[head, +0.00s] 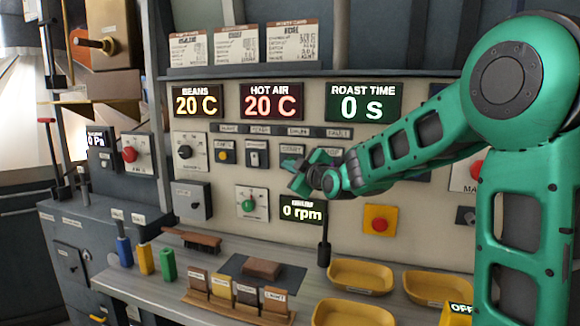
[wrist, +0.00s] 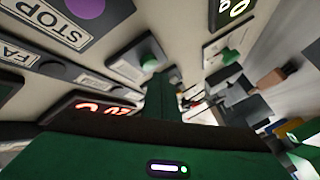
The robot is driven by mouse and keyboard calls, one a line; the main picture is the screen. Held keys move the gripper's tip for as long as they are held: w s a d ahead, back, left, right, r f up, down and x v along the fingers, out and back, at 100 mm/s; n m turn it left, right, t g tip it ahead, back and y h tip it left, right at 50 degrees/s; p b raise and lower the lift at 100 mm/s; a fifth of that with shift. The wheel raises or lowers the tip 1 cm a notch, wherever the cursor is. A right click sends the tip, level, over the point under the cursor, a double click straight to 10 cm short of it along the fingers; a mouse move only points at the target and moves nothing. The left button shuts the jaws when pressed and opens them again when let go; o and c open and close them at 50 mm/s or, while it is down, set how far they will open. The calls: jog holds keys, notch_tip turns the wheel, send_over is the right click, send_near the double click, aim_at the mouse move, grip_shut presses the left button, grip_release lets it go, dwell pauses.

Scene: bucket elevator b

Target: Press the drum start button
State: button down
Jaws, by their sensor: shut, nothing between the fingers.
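My gripper (head: 302,181) is shut and empty, held in front of the control panel just above the 0 rpm display (head: 303,209). It covers part of the panel there. In the wrist view, my gripper (wrist: 168,80) reaches toward a green button (wrist: 149,63) on a pale plate and partly overlaps that plate. I cannot tell whether the fingertips touch the button. The button's own label is not readable. In the head view, a small label plate (head: 291,149) shows just above my gripper, and the button is hidden.
A green knob (head: 248,204) on a white plate sits left of the rpm display. A red button on a yellow box (head: 380,220) is to the right. A dark upright handle (head: 323,250) stands below. Yellow trays (head: 360,276) and sample blocks (head: 222,289) lie on the shelf.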

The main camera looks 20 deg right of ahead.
jog(key=shift+w+d, duration=0.15)
jog(key=shift+w+d, duration=0.1)
jog(key=shift+w, duration=0.1)
jog(key=shift+w+d, duration=0.3)
jog(key=shift+w, duration=0.05)
dwell(1.1)
dwell(0.4)
jog(key=shift+s+a, duration=0.5)
jog(key=shift+s, duration=0.2)
jog(key=s+a, duration=0.1)
jog(key=s, duration=0.1)
jog(key=s+a, duration=0.2)
dwell(0.5)
dwell(0.5)
